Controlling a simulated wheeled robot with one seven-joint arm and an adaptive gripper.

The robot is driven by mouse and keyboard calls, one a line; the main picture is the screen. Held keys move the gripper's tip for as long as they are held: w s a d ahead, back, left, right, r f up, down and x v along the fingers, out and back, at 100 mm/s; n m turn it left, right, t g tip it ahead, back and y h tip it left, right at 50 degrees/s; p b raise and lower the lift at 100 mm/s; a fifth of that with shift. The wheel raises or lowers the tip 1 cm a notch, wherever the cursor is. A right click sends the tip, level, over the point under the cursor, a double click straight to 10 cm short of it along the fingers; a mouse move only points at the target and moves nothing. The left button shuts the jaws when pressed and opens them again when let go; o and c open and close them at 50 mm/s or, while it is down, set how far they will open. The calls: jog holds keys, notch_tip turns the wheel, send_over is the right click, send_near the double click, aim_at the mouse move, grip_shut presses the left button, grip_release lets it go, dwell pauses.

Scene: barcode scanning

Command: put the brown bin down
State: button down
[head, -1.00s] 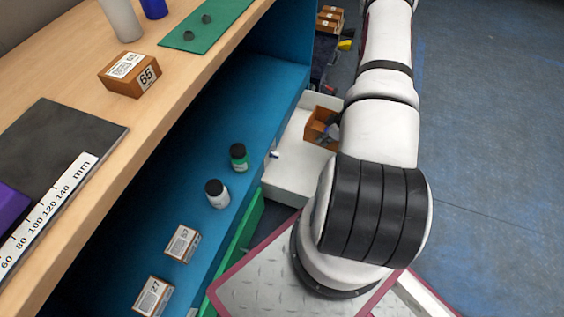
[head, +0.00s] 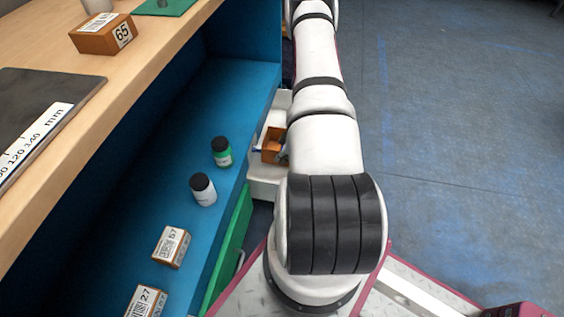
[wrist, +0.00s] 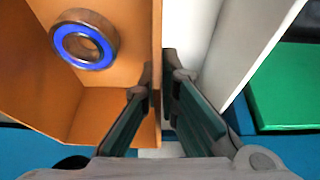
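The brown bin (head: 270,150) shows in the head view in or just above the white tray (head: 262,185), partly hidden by my arm. I cannot tell whether it touches the tray floor. In the wrist view the bin's inside (wrist: 90,110) fills the left, with a metal ring with a blue band (wrist: 85,42) in it. My gripper (wrist: 160,85) has one finger on each side of the bin's wall, with its tips closed on it. My gripper is hidden in the head view.
A blue shelf holds a green bottle (head: 221,152), a white bottle (head: 203,190) and small boxes marked 57 (head: 170,246) and 27 (head: 146,300). A green panel (head: 228,255) stands along its edge. A wooden worktop (head: 120,80) overhangs the shelf. The blue floor (head: 450,150) at right is clear.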

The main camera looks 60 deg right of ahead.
jog(key=shift+s+a+f+b, duration=0.15)
jog(key=shift+f+b, duration=1.2)
jog(key=shift+f, duration=1.35)
jog(key=shift+w+a+f+b, duration=0.15)
jog(key=shift+f+b, duration=1.2)
jog(key=shift+f, duration=1.35)
jog(key=shift+s+f, duration=0.1)
jog(key=shift+f, duration=0.05)
jog(key=c, duration=1.8)
grip_release()
jog(key=a+p+v, duration=0.1)
jog(key=p+v, duration=0.2)
jog(key=v, duration=0.4)
jog(key=shift+d+r+p, duration=0.4)
jog(key=shift+d, duration=0.1)
